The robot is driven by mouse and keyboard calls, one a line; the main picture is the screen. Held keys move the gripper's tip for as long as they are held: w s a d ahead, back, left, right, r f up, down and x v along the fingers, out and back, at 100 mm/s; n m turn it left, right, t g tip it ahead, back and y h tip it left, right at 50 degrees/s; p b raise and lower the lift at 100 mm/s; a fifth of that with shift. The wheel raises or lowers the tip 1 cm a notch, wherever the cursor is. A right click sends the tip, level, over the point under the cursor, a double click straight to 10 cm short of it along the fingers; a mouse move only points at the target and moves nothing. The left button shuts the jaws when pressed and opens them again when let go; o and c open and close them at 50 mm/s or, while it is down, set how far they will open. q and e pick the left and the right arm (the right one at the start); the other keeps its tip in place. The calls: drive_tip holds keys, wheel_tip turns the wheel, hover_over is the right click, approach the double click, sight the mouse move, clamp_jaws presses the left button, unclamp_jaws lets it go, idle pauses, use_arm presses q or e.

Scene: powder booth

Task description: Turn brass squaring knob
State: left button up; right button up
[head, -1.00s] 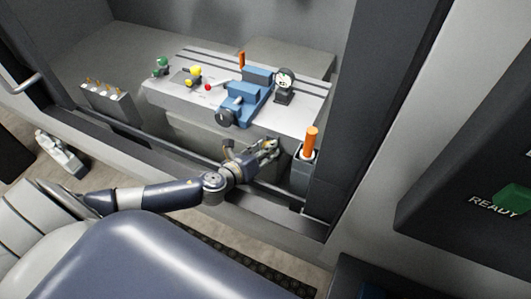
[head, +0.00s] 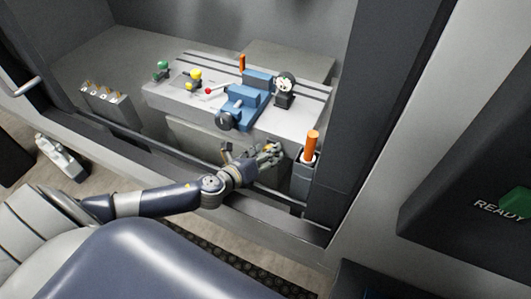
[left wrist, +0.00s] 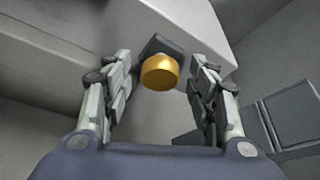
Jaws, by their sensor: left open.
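The brass knob (left wrist: 160,73) is a short gold cylinder on a dark square mount (left wrist: 160,45) at the edge of a pale grey body. In the left wrist view it sits between the two fingers of my left gripper (left wrist: 160,62), with a visible gap on each side. The fingers are open and do not appear to touch it. In the head view my left gripper (head: 268,152) is at the front of the machine table, below the blue vise; the knob cannot be made out there. My right gripper is not in view.
The grey slotted table (head: 305,118) carries a blue vise (head: 245,104), a dial gauge (head: 285,86) and a red-tipped lever (head: 208,91). An orange handle (head: 312,144) stands right of my gripper. A dark rail (head: 170,147) crosses the booth front under my arm.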

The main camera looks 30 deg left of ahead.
use_arm(q)
drive_tip(key=v, duration=1)
drive_tip(key=shift+s, duration=0.4)
drive_tip(key=shift+s+a+r, duration=0.1)
drive_tip(key=shift+s+r, duration=0.25)
drive_tip(key=shift+s, duration=0.2)
